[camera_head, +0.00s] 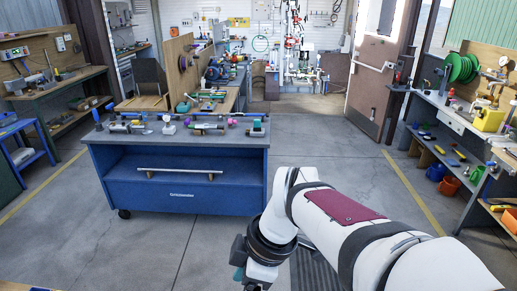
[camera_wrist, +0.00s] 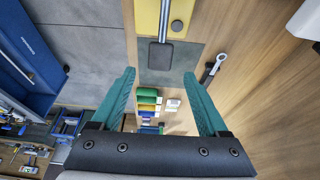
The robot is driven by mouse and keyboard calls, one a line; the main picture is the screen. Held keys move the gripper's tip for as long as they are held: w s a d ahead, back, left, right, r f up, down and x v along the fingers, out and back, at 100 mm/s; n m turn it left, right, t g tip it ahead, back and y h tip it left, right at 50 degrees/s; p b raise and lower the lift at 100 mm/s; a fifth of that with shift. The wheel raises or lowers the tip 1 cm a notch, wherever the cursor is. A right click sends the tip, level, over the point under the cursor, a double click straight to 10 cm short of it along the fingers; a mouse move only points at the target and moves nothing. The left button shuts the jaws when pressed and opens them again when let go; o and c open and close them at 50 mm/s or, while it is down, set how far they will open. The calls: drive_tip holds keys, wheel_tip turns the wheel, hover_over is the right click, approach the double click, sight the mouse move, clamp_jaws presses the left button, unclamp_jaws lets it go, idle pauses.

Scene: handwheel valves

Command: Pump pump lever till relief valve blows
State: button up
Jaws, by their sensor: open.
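In the wrist view, a yellow body (camera_wrist: 158,16) sits on a wooden surface at the top. A metal rod runs down from it to a dark flat pad (camera_wrist: 160,53); it may be the pump lever, but I cannot be sure. In the head view, my gripper (camera_head: 243,273) is low in the middle, partly cut off. I cannot pick out the relief valve.
A grey ring-ended handle (camera_wrist: 214,68) lies right of the pad, and small coloured blocks (camera_wrist: 148,108) show between the fingers. A blue cart (camera_head: 180,182) stands ahead. The right bench holds a yellow device (camera_head: 489,118) and a green reel (camera_head: 462,68). Open floor lies between.

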drive_tip(key=shift+x, duration=3.5)
drive_tip(key=shift+c, duration=0.3)
drive_tip(key=c, duration=1.1)
drive_tip(key=shift+o, duration=0.2)
